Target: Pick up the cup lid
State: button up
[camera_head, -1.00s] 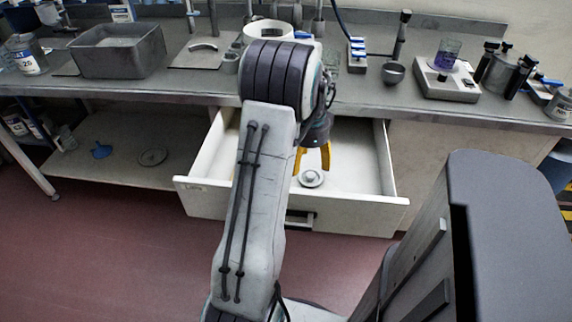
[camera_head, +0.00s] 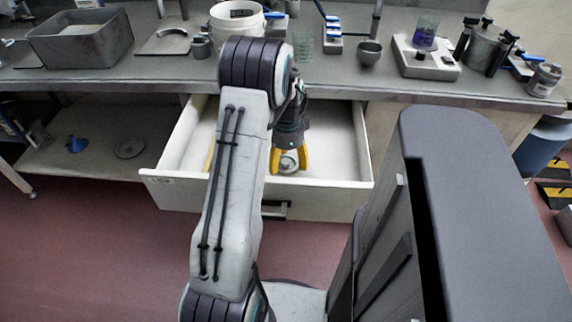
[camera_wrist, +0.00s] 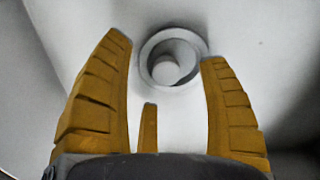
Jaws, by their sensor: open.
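The cup lid (camera_head: 288,162) is a small round grey-white disc with a raised knob, lying in the open white drawer (camera_head: 257,198). In the wrist view the lid (camera_wrist: 172,60) lies flat on the pale drawer floor, just beyond and between the yellow fingertips. My gripper (camera_head: 290,165) points down into the drawer with its fingers apart, and it also shows in the wrist view (camera_wrist: 168,48). Nothing is held. In the head view the fingers stand on either side of the lid and partly cover it. I cannot tell whether they touch it.
The bench above the drawer holds a grey tub (camera_head: 82,38), a white bucket (camera_head: 237,20), a small dark bowl (camera_head: 369,52) and a balance (camera_head: 426,64). A wooden strip lies at the drawer's left side. The drawer's right half looks clear.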

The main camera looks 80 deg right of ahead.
jog(key=shift+f, duration=0.5)
jog(key=shift+o, duration=0.2)
jog(key=c, duration=1.2)
